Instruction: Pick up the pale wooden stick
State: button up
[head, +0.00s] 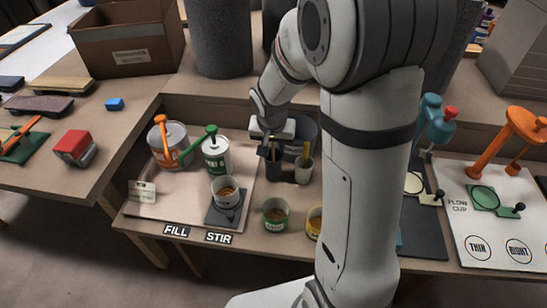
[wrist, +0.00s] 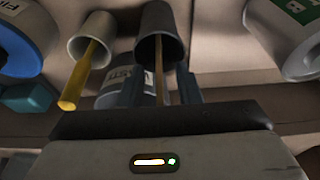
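The pale wooden stick (wrist: 158,68) stands in a dark cup (wrist: 160,22), its lower part hidden inside. In the wrist view its shaft runs between the two fingers of my gripper (wrist: 160,88). The fingers are apart, with a gap visible on each side of the stick. In the head view my gripper (head: 272,151) is pointing down just above the dark cup (head: 273,167). The stick is hard to make out there.
A light grey cup (head: 303,172) with a thicker yellow stick (wrist: 85,75) stands close beside the dark cup. A white-and-green can (head: 216,157) and an orange-handled can (head: 170,145) stand to the left. Small paint cups (head: 275,215) stand in front.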

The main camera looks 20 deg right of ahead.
grip_shut()
jog(key=shift+r, duration=0.1)
dwell(0.4)
